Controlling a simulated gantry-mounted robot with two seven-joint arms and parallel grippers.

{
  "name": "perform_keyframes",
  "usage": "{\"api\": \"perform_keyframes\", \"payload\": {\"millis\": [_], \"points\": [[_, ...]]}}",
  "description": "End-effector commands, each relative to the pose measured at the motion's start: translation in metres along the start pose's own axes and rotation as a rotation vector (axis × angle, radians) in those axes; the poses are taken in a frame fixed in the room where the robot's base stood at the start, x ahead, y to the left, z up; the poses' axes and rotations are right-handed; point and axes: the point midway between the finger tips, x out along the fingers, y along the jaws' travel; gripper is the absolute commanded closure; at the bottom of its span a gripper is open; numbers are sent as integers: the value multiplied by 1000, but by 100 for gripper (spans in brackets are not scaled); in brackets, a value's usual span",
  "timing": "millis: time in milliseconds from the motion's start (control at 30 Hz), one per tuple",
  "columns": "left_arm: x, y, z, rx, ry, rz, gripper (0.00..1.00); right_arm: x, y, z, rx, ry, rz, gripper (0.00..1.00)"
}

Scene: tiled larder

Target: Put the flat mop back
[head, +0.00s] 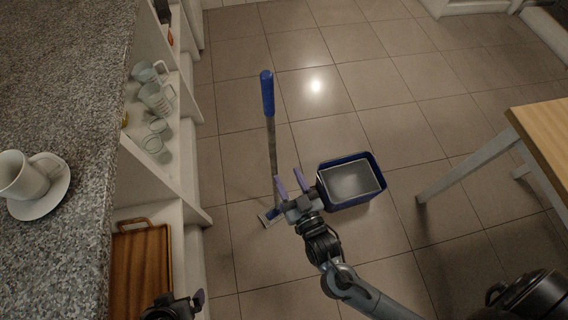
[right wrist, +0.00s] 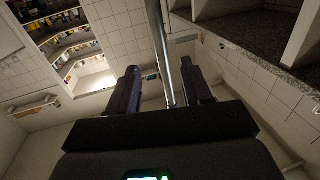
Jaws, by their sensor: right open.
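The flat mop has a blue grip (head: 267,93), a thin grey pole (head: 272,150) and a flat head (head: 269,217) on the tiled floor. It stands nearly upright, just left of the blue bucket. My right gripper (head: 289,179) is open beside the lower pole in the head view. In the right wrist view the pole (right wrist: 161,50) shows between its two spread fingers (right wrist: 160,77), with gaps on both sides. Part of my left gripper (head: 180,305) shows at the bottom edge of the head view; its opening is unclear.
The blue bucket (head: 350,182) stands close to the right gripper. A shelf unit with cups (head: 154,98) and a wooden tray (head: 141,270) is at left, below a granite counter (head: 60,80). A wooden table (head: 545,130) is at right. Floor beyond the mop is clear.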

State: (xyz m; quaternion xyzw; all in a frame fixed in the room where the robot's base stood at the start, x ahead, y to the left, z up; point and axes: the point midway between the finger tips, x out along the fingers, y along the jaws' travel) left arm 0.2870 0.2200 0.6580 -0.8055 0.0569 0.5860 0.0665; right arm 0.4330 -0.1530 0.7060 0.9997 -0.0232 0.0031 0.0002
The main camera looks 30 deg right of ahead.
Motion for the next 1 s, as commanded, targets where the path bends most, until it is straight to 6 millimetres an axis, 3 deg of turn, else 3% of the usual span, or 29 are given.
{"api": "perform_keyframes", "payload": {"millis": [300,567,800,1000], "points": [[-4,2,-2,-10,1,8,0,-11,2,4,9,-58,-13,51],[-4,3,-2,-13,2,10,0,-18,10,30,30,-415,-95,51],[-4,2,-2,-10,1,8,0,-68,31,48,-34,-851,-169,51],[-4,1,-1,-3,0,3,0,-115,56,47,-114,-1117,-175,51]]}}
